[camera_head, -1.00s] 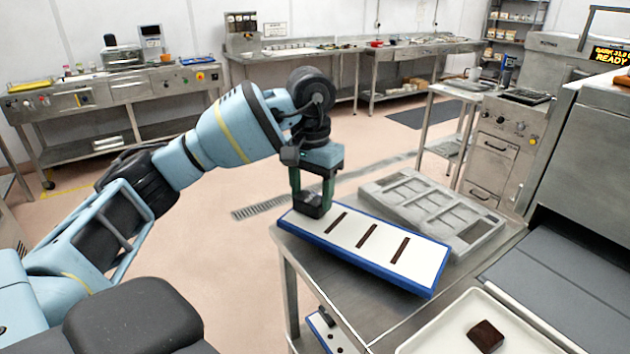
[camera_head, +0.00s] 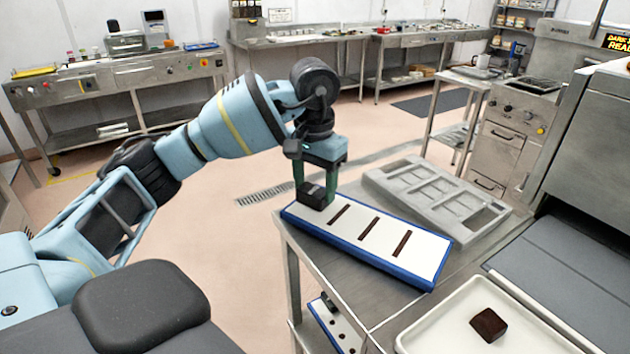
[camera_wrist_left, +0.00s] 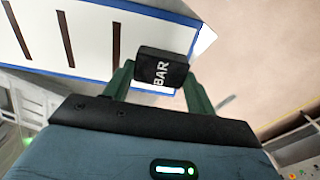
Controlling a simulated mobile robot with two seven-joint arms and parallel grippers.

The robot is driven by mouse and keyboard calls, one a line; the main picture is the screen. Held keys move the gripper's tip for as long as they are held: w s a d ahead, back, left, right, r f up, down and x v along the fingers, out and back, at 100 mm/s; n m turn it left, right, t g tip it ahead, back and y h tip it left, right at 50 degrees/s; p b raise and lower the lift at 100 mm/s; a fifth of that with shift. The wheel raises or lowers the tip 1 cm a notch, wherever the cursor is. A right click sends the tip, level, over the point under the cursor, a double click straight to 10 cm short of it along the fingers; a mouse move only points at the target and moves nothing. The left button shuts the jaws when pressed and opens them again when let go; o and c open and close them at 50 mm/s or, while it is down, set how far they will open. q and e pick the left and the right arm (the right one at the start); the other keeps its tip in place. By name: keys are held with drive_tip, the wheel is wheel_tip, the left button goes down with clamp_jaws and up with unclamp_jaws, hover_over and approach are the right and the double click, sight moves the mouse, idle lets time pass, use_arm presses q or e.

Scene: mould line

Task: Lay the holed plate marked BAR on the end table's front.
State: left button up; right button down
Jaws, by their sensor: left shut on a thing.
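The holed plate marked BAR (camera_head: 375,243) is a long white plate with a blue rim and several dark slots. It lies lengthwise over the front of the steel end table (camera_head: 322,275); I cannot tell whether it touches the top or hangs just above it. Its black grip block, lettered BAR (camera_wrist_left: 162,68), is at the plate's left end. My left gripper (camera_head: 316,192) is shut on that block, and its green fingers show either side of it in the left wrist view (camera_wrist_left: 157,80). My right gripper is not in view.
A grey mould (camera_head: 437,196) lies behind the plate on the same table. A white tray (camera_head: 430,335) with a dark block (camera_head: 488,325) is at the front right. Another white plate with round holes (camera_head: 332,325) is on a lower level. A conveyor belt (camera_head: 560,275) runs at right.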

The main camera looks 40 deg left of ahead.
use_arm(q)
drive_tip(key=shift+f, duration=0.3)
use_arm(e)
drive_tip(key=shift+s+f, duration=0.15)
use_arm(q)
drive_tip(key=o, duration=1.7)
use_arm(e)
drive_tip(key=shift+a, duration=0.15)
use_arm(q)
drive_tip(key=shift+o, duration=0.2)
drive_tip(key=shift+r, duration=0.1)
wheel_tip(320, 180, up, 8)
drive_tip(key=shift+f+p, duration=0.15)
drive_tip(key=shift+p, duration=0.3)
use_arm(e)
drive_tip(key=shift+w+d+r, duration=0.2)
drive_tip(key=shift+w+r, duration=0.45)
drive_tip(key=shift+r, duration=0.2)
